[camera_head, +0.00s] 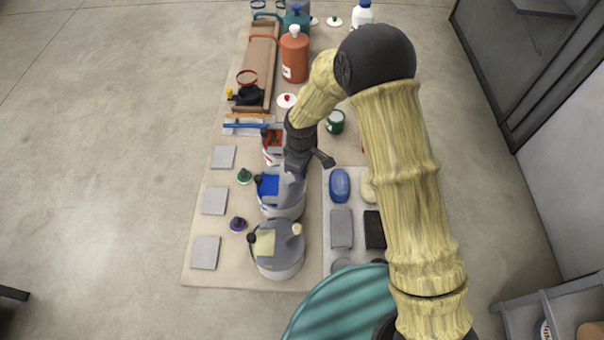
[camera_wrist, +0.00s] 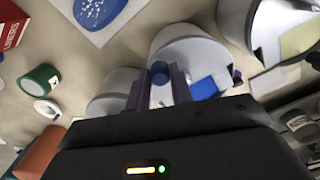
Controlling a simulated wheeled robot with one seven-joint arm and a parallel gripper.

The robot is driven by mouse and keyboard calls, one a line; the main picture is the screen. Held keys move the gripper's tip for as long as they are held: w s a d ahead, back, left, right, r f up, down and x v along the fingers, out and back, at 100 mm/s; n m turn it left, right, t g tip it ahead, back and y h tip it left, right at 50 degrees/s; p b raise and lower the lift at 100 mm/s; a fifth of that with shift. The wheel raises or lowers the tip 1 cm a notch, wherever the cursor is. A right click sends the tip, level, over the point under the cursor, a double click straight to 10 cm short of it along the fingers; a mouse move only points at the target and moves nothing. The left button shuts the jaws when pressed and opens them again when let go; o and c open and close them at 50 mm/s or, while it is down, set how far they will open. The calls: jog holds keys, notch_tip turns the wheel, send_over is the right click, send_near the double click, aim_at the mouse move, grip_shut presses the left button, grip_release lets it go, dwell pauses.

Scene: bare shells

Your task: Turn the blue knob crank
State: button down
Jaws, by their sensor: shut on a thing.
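The blue-panelled unit, a round white and grey drum (camera_head: 286,210), stands on the table with a blue panel (camera_head: 269,186) on top. My gripper (camera_head: 293,174) reaches down over its upper right part and hides the knob in the head view. In the wrist view the drum's pale round top (camera_wrist: 205,52) and the blue panel (camera_wrist: 205,88) show beyond the fingers. The small blue knob (camera_wrist: 160,72) sits between the two dark fingers of my gripper (camera_wrist: 160,84), which are shut on it. The crank's arm below the knob is mostly hidden.
A similar drum with a yellow panel (camera_head: 264,244) stands just in front, and one with a red panel (camera_head: 274,139) just behind. A blue oval brush (camera_head: 340,185) lies to the right. Small green (camera_head: 244,176) and purple (camera_head: 237,224) knobbed items stand left.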

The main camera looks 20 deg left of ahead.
jog(key=shift+w+a+n, duration=0.2)
jog(key=shift+w+n, duration=0.05)
jog(key=shift+n, duration=0.55)
jog(key=shift+w+a+n, duration=0.2)
jog(key=shift+n, duration=0.6)
jog(key=c, duration=1.2)
grip_release()
jog(key=shift+c, duration=0.2)
notch_tip(320, 180, up, 17)
jog(key=b, duration=0.2)
jog(key=shift+r+b, duration=0.2)
jog(key=shift+b, duration=0.2)
